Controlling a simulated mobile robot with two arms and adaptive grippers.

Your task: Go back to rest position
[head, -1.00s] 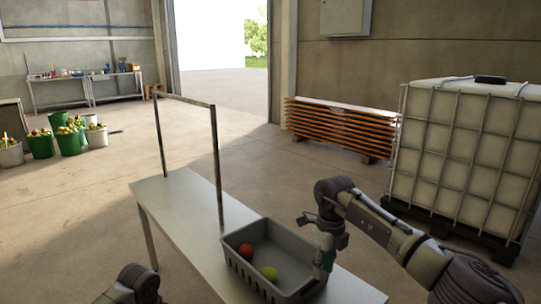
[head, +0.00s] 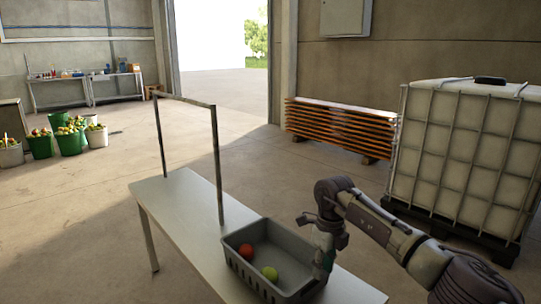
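My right arm reaches in from the right and bends down at the wrist. My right gripper (head: 321,272) points down at the right end of a grey crate (head: 238,271); its fingers are small and dark, so I cannot tell if they are open or shut, or whether they touch the crate. My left gripper is out of view. In the crate lie a red round fruit (head: 247,251) and a yellow-green one (head: 270,273), apart from the gripper.
The crate stands on a metal table (head: 180,205) with an upright bar frame (head: 217,165). A caged white tank (head: 465,150) stands at the right, behind my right arm. Buckets of produce (head: 70,138) stand far left. The floor left of the table is clear.

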